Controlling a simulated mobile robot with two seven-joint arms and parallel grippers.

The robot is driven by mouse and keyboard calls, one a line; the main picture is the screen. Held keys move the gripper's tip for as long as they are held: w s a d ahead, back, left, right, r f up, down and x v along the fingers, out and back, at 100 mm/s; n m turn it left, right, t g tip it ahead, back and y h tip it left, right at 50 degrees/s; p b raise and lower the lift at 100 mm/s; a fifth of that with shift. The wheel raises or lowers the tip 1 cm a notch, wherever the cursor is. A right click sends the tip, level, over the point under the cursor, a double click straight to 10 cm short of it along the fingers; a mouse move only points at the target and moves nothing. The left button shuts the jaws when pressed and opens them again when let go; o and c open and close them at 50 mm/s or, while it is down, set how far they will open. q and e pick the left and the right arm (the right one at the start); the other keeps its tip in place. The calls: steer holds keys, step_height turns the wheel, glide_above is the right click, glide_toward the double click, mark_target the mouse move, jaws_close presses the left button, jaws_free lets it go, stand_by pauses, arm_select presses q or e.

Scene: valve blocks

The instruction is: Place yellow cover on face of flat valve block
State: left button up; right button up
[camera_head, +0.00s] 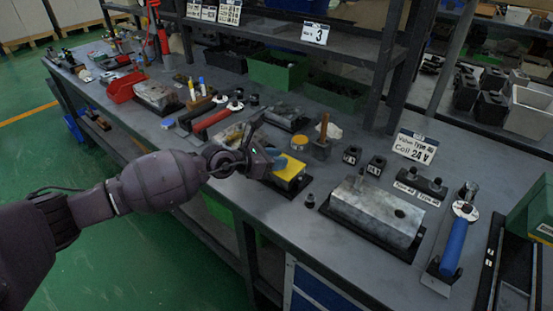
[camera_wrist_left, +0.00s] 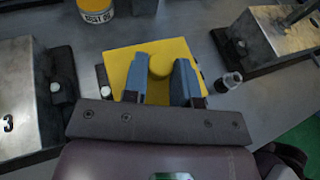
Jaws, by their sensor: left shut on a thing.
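The yellow cover (camera_head: 291,169) is a square plate at the middle of the bench; its face and round knob (camera_wrist_left: 160,66) show in the left wrist view. My left gripper (camera_head: 278,160) is shut on this knob, with one blue finger on each side. In the head view the cover sits over or just above a dark base plate; my gripper hides part of it, and I cannot tell whether it touches a block beneath. A large grey metal block (camera_head: 375,212) with a flat top and a dark hole stands to its right. My right gripper is not in view.
A yellow tin (camera_head: 299,143) and a small stand with a wooden handle (camera_head: 322,143) are behind the cover. Another metal block (camera_wrist_left: 275,32) is close by in the wrist view. A blue-handled tool (camera_head: 455,246) lies at the right. A shelf rises behind.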

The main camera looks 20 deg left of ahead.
arm_select(q)
steer(key=o, duration=0.9)
steer(key=shift+f, duration=0.1)
steer(key=shift+r, duration=0.25)
steer(key=p+v, duration=0.1)
steer(key=v, duration=1)
steer(key=s+f+m+y, duration=0.3)
steer(key=s+f+m, duration=0.3)
steer(key=s+m, duration=0.3)
steer(key=s+f+m+y, duration=0.3)
steer(key=s+f+m, duration=0.4)
steer(key=s+m, duration=0.3)
steer(key=s+f+m+y, duration=0.3)
steer(key=s+f+m, duration=0.4)
steer(key=s+m, duration=0.2)
steer(key=shift+s+f+m, duration=0.2)
steer(key=shift+s+m, duration=0.1)
steer(key=shift+s, duration=0.7)
